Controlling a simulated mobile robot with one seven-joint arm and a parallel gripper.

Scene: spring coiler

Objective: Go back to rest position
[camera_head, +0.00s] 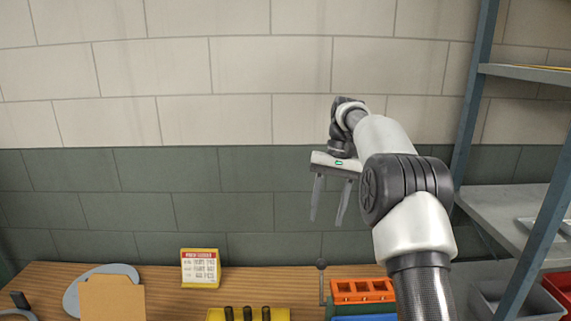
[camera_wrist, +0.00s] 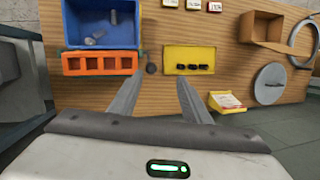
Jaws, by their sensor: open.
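My gripper (camera_head: 329,203) is raised in the air above the back edge of the wooden bench (camera_head: 235,287) in the head view. Its two fingers point down and are apart, with nothing between them. In the wrist view my gripper (camera_wrist: 155,90) also shows open and empty, with the bench (camera_wrist: 213,35) beyond it. My arm reaches up from the lower right of the head view.
The bench holds an orange slotted block (camera_head: 362,290), a blue bin (camera_wrist: 100,32) with small grey parts, a yellow tray (camera_wrist: 188,60) with black pegs and a yellow sign (camera_head: 200,267). A lever with a dark ball (camera_head: 321,264) stands up. A shelf rack (camera_head: 505,205) is at right.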

